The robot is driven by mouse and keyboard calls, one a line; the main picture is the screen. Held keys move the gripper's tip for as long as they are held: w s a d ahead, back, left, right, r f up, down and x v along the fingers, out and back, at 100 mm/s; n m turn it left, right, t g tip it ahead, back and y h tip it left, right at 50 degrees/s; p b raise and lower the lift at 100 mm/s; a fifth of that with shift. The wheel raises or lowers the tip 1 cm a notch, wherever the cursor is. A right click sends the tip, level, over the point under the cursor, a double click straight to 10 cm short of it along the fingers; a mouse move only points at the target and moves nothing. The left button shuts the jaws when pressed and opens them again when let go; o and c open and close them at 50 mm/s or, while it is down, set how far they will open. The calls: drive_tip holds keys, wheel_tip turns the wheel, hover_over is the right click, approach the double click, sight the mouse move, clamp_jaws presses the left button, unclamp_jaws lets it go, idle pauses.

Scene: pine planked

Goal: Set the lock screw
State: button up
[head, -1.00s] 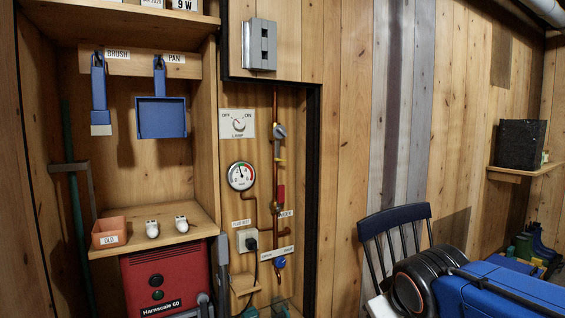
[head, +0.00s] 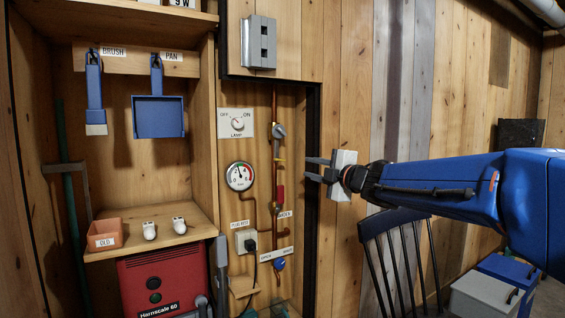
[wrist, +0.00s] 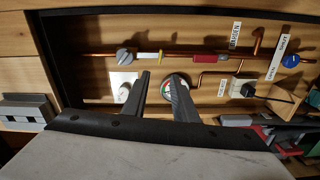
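I cannot pick out a lock screw for certain. A copper pipe (head: 275,110) runs down the wall recess. It carries a grey knob (head: 279,131), a yellow collar (head: 280,159), a red part (head: 281,192) and a blue knob (head: 280,264). In the wrist view the pipe lies sideways, with the grey knob (wrist: 125,55), yellow collar (wrist: 148,56), red part (wrist: 210,57) and blue knob (wrist: 291,61). My gripper (head: 313,169) is open and empty, right of the pipe at about the height between collar and red part. Its spread fingers also show in the wrist view (wrist: 158,76), apart from the pipe.
A round gauge (head: 240,176), a lamp switch (head: 237,123) and a socket (head: 246,240) are beside the pipe. A black frame edge (head: 312,200) borders the recess. Left are a shelf with an orange box (head: 105,234) and a red machine (head: 165,280). A chair (head: 395,222) stands below my arm.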

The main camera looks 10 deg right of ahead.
sight(281, 160)
drive_tip(key=x, duration=1.7)
drive_tip(key=shift+w, duration=0.1)
clamp_jaws()
